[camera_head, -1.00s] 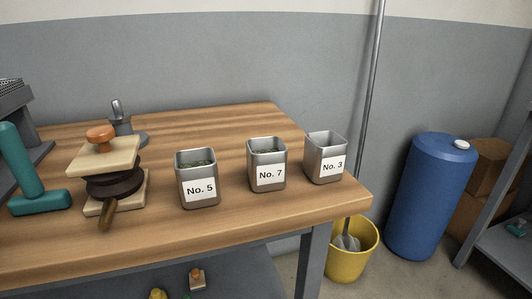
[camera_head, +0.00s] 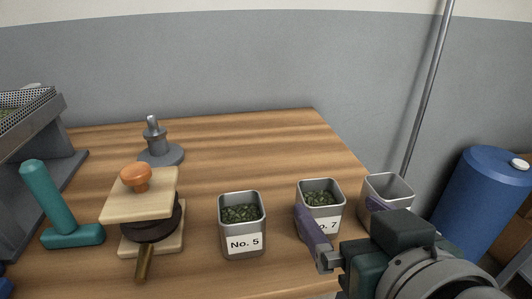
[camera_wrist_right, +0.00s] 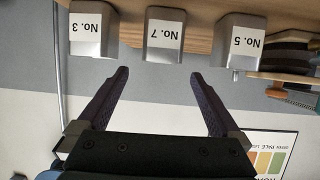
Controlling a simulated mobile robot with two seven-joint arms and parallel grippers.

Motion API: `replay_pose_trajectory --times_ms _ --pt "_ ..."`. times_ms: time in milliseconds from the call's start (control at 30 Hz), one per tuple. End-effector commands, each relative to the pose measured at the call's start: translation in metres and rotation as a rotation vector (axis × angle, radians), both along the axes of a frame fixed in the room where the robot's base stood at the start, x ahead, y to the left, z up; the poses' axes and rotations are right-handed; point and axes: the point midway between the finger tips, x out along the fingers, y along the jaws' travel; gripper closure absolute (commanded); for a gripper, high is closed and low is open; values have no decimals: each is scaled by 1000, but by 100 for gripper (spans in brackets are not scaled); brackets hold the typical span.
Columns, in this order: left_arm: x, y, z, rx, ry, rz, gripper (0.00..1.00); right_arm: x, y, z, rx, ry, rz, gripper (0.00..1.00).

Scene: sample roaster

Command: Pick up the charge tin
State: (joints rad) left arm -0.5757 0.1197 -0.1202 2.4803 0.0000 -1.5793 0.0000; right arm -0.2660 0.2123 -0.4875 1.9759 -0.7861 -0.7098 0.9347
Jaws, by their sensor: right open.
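Three square metal tins stand in a row on the bench, and no label reads "charge". The No. 5 tin (camera_head: 242,222) and the No. 7 tin (camera_head: 322,192) hold green beans. The No. 3 tin (camera_head: 388,186) looks empty and is partly hidden by my right gripper. My right gripper (camera_head: 336,204) is open and empty, at the front of the No. 7 tin. In the right wrist view, which is upside down, the No. 7 tin (camera_wrist_right: 165,35) lies beyond and between the spread fingertips (camera_wrist_right: 160,74). My left gripper is out of view.
A wooden-plated press with an orange knob (camera_head: 136,176), a teal T-shaped tool (camera_head: 55,205) and a grey weight-like object (camera_head: 157,148) stand left on the wooden bench (camera_head: 250,140). A pole (camera_head: 430,90) and blue drum (camera_head: 487,200) stand right. The bench behind the tins is clear.

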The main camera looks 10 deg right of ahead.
Motion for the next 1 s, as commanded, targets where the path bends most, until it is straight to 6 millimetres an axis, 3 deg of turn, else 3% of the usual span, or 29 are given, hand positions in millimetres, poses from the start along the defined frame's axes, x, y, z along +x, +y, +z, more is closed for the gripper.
replay_pose_trajectory --times_ms 600,900,1000 --pt "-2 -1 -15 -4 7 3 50 69 3 -33 -1 3 -2 0" --pt "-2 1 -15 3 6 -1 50 74 2 -35 1 5 -3 0" --pt "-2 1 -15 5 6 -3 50 74 2 -35 1 5 -3 9"
